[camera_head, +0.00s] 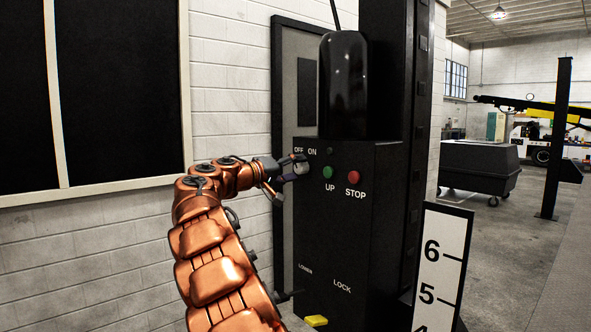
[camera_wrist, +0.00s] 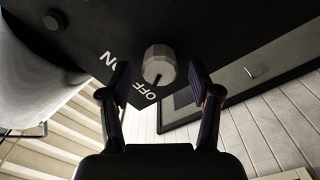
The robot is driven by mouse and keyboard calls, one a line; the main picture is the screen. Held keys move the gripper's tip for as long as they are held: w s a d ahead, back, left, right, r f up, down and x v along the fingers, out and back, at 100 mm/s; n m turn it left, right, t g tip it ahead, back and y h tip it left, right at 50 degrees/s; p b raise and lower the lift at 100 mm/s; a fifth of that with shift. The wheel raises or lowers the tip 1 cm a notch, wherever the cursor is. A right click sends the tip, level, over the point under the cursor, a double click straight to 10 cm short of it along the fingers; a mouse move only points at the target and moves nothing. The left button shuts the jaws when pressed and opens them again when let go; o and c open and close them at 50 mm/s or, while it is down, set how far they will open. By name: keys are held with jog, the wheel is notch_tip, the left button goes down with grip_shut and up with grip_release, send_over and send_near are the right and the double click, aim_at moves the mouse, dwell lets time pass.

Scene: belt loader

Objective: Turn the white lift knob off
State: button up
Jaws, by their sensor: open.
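The white lift knob (camera_wrist: 159,63) is a faceted, pale grey-white knob on a black control box (camera_head: 352,230). In the wrist view a dark mark shows on its lower edge, on the side of the OFF lettering, with ON farther left. In the head view the knob (camera_head: 301,168) is small and partly hidden by my gripper (camera_head: 286,177). My gripper is open in front of the knob. In the wrist view its two fingers (camera_wrist: 159,72) stand to the left and right of the knob, with a visible gap on each side.
Right of the knob are a green UP button (camera_head: 328,172) and a red STOP button (camera_head: 353,177). A yellow piece (camera_head: 316,321) sits low near the LOCK lettering. A numbered white scale board (camera_head: 440,265) stands right of the box, and a white brick wall behind.

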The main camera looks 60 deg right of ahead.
jog(key=v, duration=1.1)
jog(key=shift+a, duration=0.2)
jog(key=s+a+f+n+t+y+p, duration=0.1)
jog(key=s+a+f+n+y+p, duration=0.2)
jog(key=s+a+f, duration=0.6)
jog(key=s+a+f+n+t+y+p, duration=0.1)
jog(key=s+a+f+n+y+p, duration=0.2)
jog(key=s+a+f+y, duration=0.5)
jog(key=s+a+f+n+t+y+p, duration=0.1)
jog(key=s+a+f+n+y+p, duration=0.2)
jog(key=a, duration=2.4)
jog(key=s+f+n+y, duration=0.1)
jog(key=s+f+y, duration=0.2)
jog(key=s+f, duration=0.5)
jog(key=shift+s+a, duration=0.4)
jog(key=shift+s, duration=0.45)
